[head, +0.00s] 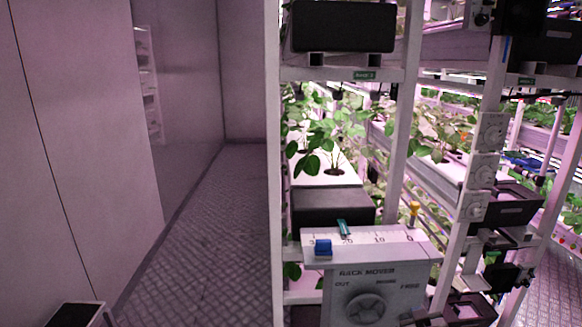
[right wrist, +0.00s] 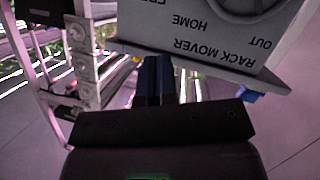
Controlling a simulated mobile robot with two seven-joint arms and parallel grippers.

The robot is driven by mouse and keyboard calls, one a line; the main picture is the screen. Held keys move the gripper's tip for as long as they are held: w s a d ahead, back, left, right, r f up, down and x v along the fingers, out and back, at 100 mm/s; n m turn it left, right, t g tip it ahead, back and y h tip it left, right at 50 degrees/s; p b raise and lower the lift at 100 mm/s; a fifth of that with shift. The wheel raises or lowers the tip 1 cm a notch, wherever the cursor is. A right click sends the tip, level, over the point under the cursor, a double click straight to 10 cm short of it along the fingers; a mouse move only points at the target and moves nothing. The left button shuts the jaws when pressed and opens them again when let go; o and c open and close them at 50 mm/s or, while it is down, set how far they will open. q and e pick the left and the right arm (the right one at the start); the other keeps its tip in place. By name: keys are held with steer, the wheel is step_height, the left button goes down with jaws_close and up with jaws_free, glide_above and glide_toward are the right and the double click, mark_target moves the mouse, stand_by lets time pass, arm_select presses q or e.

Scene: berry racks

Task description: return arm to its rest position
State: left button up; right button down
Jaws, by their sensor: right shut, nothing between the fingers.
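My right gripper (right wrist: 157,62) shows in the right wrist view with its dark fingers together and nothing between them. It is close to the rack mover panel (right wrist: 205,55), whose lettering appears upside down there. I cannot tell whether the fingertips touch the panel. In the head view the grey rack mover box (head: 400,285) stands at the bottom centre, with a round dial (head: 367,308), a blue block (head: 323,248) and a teal pointer (head: 344,228) on its scale. Neither gripper shows clearly in the head view, and my left gripper is not in view.
White rack posts (head: 273,150) hold leafy plants (head: 325,135) and dark boxes (head: 343,27). Another post carries several round dials (head: 490,130). A yellow-topped peg (head: 414,210) stands at the box's back right. The textured floor (head: 205,250) left of the rack is clear, beside a wall (head: 90,130).

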steer(key=s+a+f+g+y, duration=0.1)
steer(key=s+f, duration=0.2)
steer(key=s, duration=0.7)
steer(key=s+a+f+g, duration=0.1)
steer(key=s+f, duration=0.3)
steer(key=s, duration=0.6)
steer(key=s+a+f+m+g+y, duration=0.1)
steer(key=s+f, duration=0.3)
steer(key=s, duration=0.6)
steer(key=shift+f+y, duration=0.25)
steer(key=shift+y, duration=0.05)
steer(key=shift+a, duration=0.1)
